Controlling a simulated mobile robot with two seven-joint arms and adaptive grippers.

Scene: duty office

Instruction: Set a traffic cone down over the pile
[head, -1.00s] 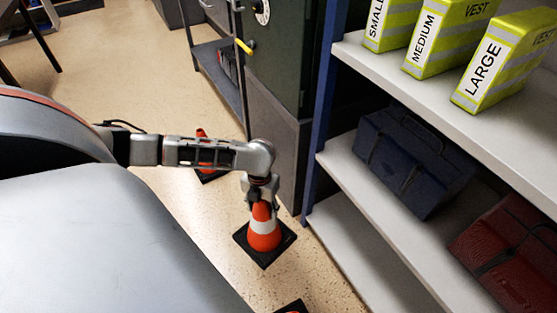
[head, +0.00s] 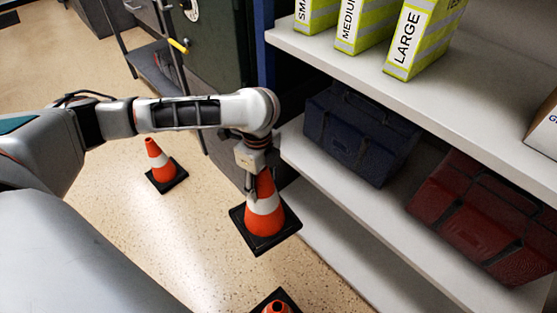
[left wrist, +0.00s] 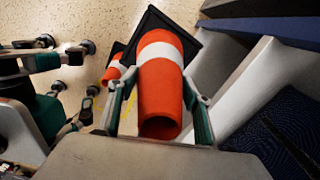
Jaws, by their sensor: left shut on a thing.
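An orange and white traffic cone (head: 265,205) with a black square base hangs upright from my left gripper (head: 256,178), in front of the shelf unit. The fingers are shut on its upper part. In the left wrist view the same cone (left wrist: 160,85) sits between the two fingers of the gripper (left wrist: 158,112), its open top toward the camera. Another orange cone top with a dark base (head: 277,306) shows at the bottom edge of the head view, mostly cut off. I cannot tell whether it is a pile. My right gripper is not in view.
A second cone (head: 159,166) stands on the speckled floor to the left. The shelf unit (head: 310,165) is close on the right, holding yellow vest boxes (head: 425,35), a dark blue bag (head: 360,135) and a red bag (head: 480,215). A dark green cabinet (head: 215,45) stands behind.

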